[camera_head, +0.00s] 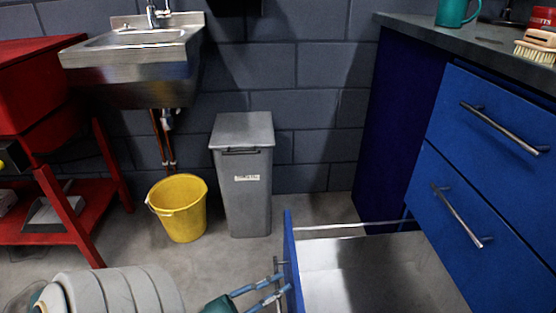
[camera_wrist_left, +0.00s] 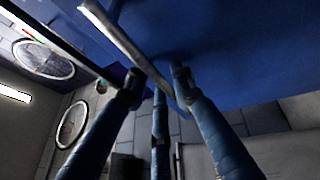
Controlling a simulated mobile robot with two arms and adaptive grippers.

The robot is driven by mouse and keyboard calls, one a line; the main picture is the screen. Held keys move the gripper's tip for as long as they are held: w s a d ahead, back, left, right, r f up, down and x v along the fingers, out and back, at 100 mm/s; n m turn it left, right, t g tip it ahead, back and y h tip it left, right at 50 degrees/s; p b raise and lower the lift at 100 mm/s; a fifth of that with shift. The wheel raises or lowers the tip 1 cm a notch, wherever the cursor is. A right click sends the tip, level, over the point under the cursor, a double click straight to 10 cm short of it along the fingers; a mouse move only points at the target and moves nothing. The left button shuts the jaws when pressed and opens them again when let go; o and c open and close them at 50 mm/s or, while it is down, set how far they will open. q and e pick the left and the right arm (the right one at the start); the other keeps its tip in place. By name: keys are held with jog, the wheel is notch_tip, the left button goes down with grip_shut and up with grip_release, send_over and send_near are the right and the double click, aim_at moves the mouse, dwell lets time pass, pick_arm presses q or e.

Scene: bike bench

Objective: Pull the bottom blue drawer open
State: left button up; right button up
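The bottom blue drawer (camera_head: 290,250) stands far out from the cabinet in the head view, its pale, empty inside showing. Its front faces left, and its bar handle (camera_head: 277,266) is seen nearly edge-on. My left gripper (camera_head: 283,282) is at this handle, coming from the lower left. In the left wrist view, the metal handle (camera_wrist_left: 118,32) crosses diagonally between the blue fingers of the gripper (camera_wrist_left: 155,82). The fingers stand apart with a gap around the bar, so the gripper looks open. Firm contact cannot be made out. My right gripper is not in view.
Two closed blue drawers (camera_head: 492,110) (camera_head: 440,220) are above the open one, under a dark worktop (camera_head: 400,22). A grey bin (camera_head: 245,190) and a yellow bucket (camera_head: 180,210) stand by the wall. A red bench (camera_head: 60,225) is at left.

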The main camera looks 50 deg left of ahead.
pick_arm(q)
jog(key=v, duration=1.2)
jog(key=shift+s, duration=0.1)
dwell(0.4)
